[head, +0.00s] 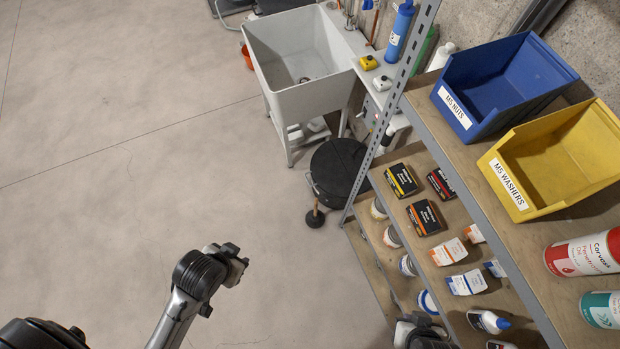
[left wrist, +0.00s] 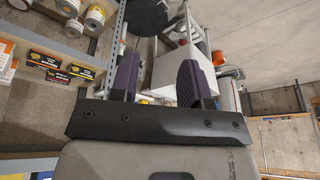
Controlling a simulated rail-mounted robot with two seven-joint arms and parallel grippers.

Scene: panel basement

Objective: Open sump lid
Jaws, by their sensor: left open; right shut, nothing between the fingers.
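The sump lid looks to be the black round cover (head: 338,167) lying flat on the floor beside the sink, partly behind a shelf post. Its dark disc also shows at the top of the left wrist view (left wrist: 163,14). My left gripper (left wrist: 160,70) is open, its two dark fingers apart with nothing between them; it is well short of the lid. In the head view my left arm (head: 180,305) reaches over bare floor. My right gripper (head: 423,333) shows partly at the bottom edge by the shelf, shut and empty, far from the lid.
A white sink (head: 300,60) stands just behind the lid. A plunger (head: 314,218) stands on the floor at its front. The shelf with a yellow bin (head: 560,160), a blue bin (head: 500,85), boxes and cans flanks it on the right. The floor to the left is clear.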

